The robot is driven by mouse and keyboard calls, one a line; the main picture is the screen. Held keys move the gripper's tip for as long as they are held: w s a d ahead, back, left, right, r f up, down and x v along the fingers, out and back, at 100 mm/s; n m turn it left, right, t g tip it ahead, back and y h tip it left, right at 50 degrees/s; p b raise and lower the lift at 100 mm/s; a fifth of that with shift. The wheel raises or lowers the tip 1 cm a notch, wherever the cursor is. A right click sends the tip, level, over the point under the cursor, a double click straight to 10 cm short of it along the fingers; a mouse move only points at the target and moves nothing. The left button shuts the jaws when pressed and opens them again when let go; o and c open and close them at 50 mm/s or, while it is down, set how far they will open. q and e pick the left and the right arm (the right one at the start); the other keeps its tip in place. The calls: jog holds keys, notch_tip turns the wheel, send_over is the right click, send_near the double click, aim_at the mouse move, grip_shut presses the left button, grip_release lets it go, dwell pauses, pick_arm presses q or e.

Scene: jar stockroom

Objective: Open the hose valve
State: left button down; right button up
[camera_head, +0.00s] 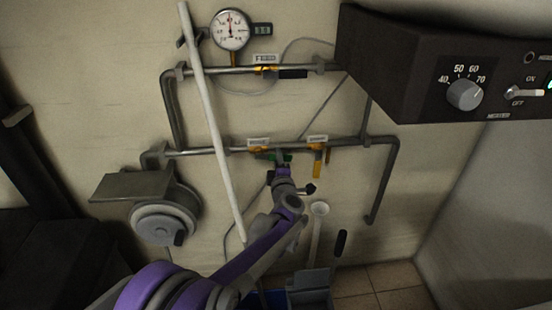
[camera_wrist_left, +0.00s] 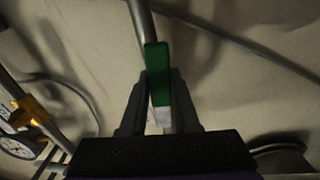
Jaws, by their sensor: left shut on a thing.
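A green valve handle (camera_head: 283,157) is on the lower wall pipe (camera_head: 215,149), in the middle of the head view. My left gripper (camera_head: 281,166) is at it, reaching up from below. In the left wrist view the green handle (camera_wrist_left: 157,72) stands between the two fingers of my left gripper (camera_wrist_left: 159,105), which are shut on it. Part of the handle is hidden by the gripper. The small label (camera_head: 258,142) above this valve is too small to read. My right gripper is not in view.
A yellow handle (camera_head: 317,165) hangs just right of the gripper. A feed valve (camera_head: 265,70) and a gauge (camera_head: 230,30) are above. A long white pole (camera_head: 208,115) crosses the pipes at left. A dark control box (camera_head: 400,70) juts out at upper right. A hose reel (camera_head: 163,219) is at left.

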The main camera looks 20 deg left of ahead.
pick_arm(q)
jog(key=shift+r+n+p, duration=0.3)
jog(key=shift+r+n, duration=0.05)
jog(key=shift+n, duration=0.35)
jog(key=c, duration=0.6)
grip_release()
jog(key=shift+c, duration=0.2)
jog(key=v, duration=1.1)
